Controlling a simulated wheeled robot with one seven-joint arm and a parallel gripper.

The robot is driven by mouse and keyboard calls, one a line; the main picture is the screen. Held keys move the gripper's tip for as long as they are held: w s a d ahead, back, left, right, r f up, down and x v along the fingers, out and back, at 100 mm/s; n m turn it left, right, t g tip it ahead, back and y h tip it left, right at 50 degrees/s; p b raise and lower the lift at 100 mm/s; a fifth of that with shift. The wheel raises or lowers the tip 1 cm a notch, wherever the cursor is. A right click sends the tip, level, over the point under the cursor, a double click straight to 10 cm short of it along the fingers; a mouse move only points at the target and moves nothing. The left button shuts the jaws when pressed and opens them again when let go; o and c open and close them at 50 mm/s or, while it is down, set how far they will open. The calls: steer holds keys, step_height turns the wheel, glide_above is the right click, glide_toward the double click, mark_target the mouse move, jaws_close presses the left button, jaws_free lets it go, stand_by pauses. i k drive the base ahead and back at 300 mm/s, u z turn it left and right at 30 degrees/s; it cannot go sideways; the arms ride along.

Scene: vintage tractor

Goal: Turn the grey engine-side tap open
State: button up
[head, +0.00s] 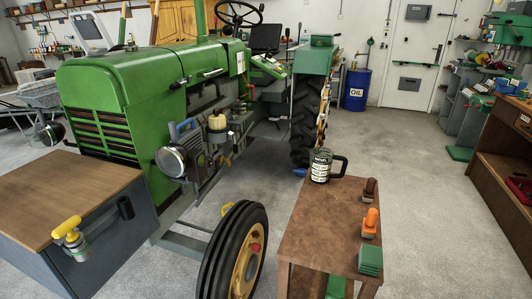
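The green tractor (150,72) stands at left centre with its engine side facing me. Along the engine side (205,155) are a round headlamp (171,161), a cream-coloured jar (217,122), a blue pipe (186,126) and several small grey metal parts. The grey tap is too small to pick out surely among these parts, and I cannot tell its handle's position. My gripper is not in view.
The front wheel (233,255) stands below the engine. A grey cabinet (120,235) with a wooden top is at front left. Floor is clear at right centre.

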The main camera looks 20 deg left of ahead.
mark_target(221, 153)
steer(key=z, duration=0.7)
steer(key=i, duration=4.6)
steer(key=u, duration=2.95)
